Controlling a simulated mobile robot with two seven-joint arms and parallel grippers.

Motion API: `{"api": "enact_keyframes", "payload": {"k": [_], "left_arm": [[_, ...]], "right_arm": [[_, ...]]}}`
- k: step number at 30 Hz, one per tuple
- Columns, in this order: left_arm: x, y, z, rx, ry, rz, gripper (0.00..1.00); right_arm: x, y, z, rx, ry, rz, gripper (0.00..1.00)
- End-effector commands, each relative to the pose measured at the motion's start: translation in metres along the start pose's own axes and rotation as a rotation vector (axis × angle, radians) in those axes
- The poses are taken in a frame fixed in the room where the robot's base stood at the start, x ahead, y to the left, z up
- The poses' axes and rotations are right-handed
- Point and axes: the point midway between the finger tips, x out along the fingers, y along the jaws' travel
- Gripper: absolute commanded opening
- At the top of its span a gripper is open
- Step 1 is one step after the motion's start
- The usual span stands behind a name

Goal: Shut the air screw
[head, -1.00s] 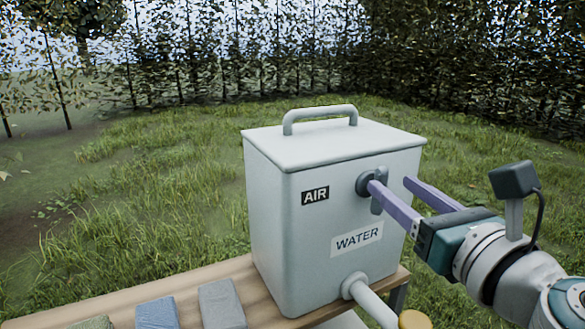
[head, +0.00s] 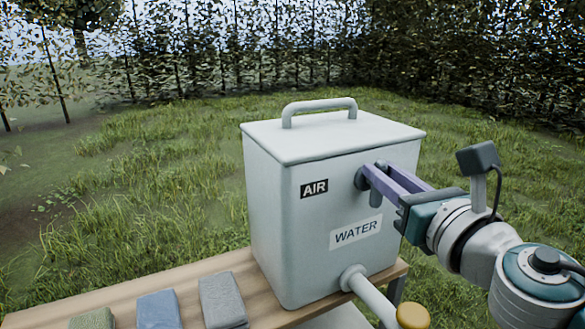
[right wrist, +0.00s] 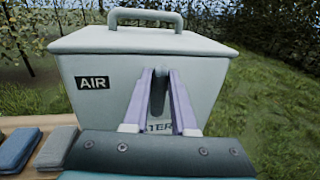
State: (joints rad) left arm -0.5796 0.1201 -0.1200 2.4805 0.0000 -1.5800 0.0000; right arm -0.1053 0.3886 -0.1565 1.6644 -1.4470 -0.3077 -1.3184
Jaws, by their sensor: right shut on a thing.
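The air screw (head: 374,199) is a dark grey knob with a wing on the front of a pale grey water container, right of the black AIR label (head: 314,188). In the right wrist view the screw's wing (right wrist: 158,90) stands upright between my fingers. My right gripper (head: 372,170) is shut on the wing, its two purple fingers one on each side; they hide part of the knob. The fingers also show in the right wrist view (right wrist: 160,100). My left gripper is not in view.
The water container (head: 285,240) stands on a wooden bench (head: 190,284). A spout with a yellow-capped end (head: 413,316) sticks out low at its front. Folded green, blue and grey cloths (head: 224,300) lie to the left. Grass and a row of trees lie behind.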

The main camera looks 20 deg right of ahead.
Motion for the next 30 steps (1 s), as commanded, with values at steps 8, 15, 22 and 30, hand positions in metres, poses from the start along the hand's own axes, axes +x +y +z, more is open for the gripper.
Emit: {"api": "enact_keyframes", "payload": {"k": [8,15,22,30], "left_arm": [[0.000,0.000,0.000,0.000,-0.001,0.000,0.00],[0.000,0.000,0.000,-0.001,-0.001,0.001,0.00],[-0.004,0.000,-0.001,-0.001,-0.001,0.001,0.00],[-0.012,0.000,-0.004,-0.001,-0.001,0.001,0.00]], "right_arm": [[0.000,0.000,0.000,0.000,0.000,0.000,0.00],[0.000,0.000,0.000,0.006,0.001,0.000,0.00],[0.000,-0.002,0.001,0.071,0.014,0.000,0.00],[0.001,-0.006,0.003,0.265,0.052,-0.001,0.00]]}}
